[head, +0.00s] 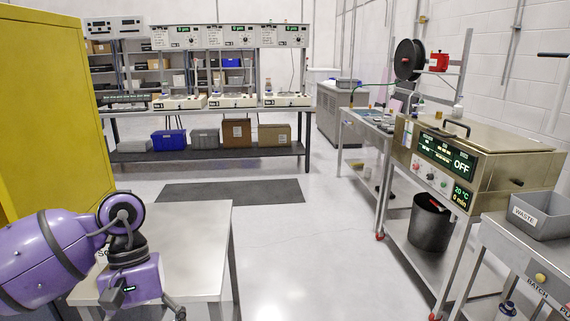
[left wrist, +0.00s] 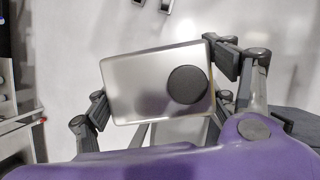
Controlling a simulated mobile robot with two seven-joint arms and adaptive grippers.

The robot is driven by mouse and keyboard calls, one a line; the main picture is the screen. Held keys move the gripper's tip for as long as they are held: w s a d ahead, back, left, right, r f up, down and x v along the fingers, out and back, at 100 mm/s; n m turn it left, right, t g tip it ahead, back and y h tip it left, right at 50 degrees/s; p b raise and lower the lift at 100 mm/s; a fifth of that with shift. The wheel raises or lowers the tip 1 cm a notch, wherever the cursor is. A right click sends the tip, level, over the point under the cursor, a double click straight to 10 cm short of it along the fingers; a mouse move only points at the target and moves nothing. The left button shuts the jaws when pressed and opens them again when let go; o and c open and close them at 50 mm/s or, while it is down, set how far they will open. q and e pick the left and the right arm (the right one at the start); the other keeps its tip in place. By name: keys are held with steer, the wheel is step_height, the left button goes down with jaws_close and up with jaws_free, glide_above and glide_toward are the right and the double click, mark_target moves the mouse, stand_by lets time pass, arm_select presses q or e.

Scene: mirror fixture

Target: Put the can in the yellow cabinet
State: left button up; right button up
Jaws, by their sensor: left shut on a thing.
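The can (left wrist: 135,82) is a silver, box-shaped metal can with a round black cap, seen in the left wrist view. My left gripper (left wrist: 160,88) is shut on it, with its fingers at two opposite sides. In the head view my left gripper (head: 148,298) is at the lower left, over the near part of a steel table; I cannot make out the can there. The yellow cabinet (head: 48,110) stands at the left edge, beyond my left arm. Its inside is not visible, and I cannot tell whether it is open. My right gripper is not in view.
The steel table (head: 190,235) stands beside the cabinet. A dark mat (head: 230,191) lies beyond it, before a long bench with bins below. On the right are a steel bath unit (head: 480,155), a black bucket (head: 430,225) and a grey waste bin (head: 540,215). The middle floor is clear.

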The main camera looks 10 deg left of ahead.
arm_select(q)
steer(key=w+d+r+m+y, duration=0.1)
steer(key=w+d+r+m, duration=0.15)
steer(key=d, duration=0.25)
steer(key=w+d+r+m+y, duration=0.1)
steer(key=w+d+m, duration=0.1)
steer(key=d+m, duration=0.3)
steer(key=s+r+n+p, duration=0.1)
steer(key=s+r+p, duration=0.7)
steer(key=r+p, duration=0.4)
steer(key=p, duration=0.3)
steer(key=shift+s+d+g, duration=0.25)
steer(key=shift+g, duration=0.05)
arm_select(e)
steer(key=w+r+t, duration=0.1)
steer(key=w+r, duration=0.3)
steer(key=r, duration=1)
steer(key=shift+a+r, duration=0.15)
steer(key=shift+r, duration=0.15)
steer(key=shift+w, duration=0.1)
